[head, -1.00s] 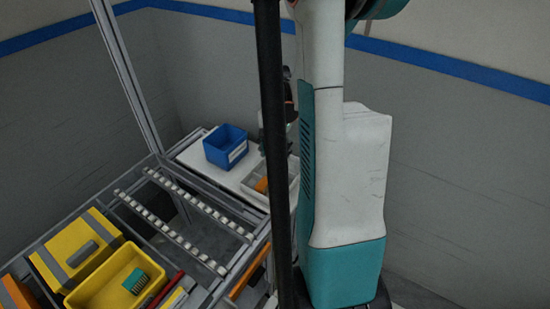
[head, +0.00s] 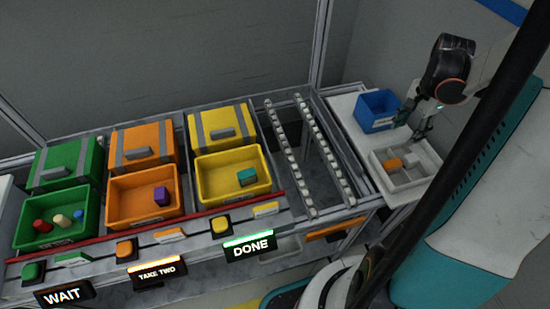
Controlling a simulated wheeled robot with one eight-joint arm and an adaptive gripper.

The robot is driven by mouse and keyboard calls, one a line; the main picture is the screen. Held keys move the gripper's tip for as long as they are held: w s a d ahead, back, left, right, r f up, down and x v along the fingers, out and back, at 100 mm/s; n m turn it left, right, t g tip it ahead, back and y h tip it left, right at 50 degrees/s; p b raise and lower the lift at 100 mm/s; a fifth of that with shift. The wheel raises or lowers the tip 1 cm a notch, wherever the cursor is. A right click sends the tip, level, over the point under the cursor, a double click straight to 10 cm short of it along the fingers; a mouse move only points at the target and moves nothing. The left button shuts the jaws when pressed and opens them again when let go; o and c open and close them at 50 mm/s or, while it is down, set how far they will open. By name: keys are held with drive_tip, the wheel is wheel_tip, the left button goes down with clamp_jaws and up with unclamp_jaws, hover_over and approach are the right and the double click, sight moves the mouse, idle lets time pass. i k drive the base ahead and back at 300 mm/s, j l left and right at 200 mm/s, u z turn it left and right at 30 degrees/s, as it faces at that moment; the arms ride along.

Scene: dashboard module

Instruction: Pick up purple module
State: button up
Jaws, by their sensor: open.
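The purple module (head: 161,196) lies in the open orange bin (head: 125,202) in the middle of the row, near that bin's right side. My gripper (head: 421,135) is at the far right, open and empty above the white divided tray (head: 408,184). It is well apart from the purple module. An orange block (head: 393,164) and a pale block (head: 411,160) sit in the white tray below my gripper.
A green bin (head: 22,232) holds several small pieces. A yellow bin (head: 220,185) holds a teal module (head: 247,176). Lidded boxes stand behind the bins. A blue bin (head: 378,111) stands beside the white tray. Roller rails (head: 325,150) lie between. Signs read WAIT, TAKE TWO and DONE.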

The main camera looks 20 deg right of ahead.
sight(162, 197)
drive_tip(key=u, duration=1.3)
drive_tip(key=i+j+u, duration=0.25)
drive_tip(key=u, duration=0.15)
drive_tip(key=i+j+u, duration=0.35)
drive_tip(key=k+j, duration=0.05)
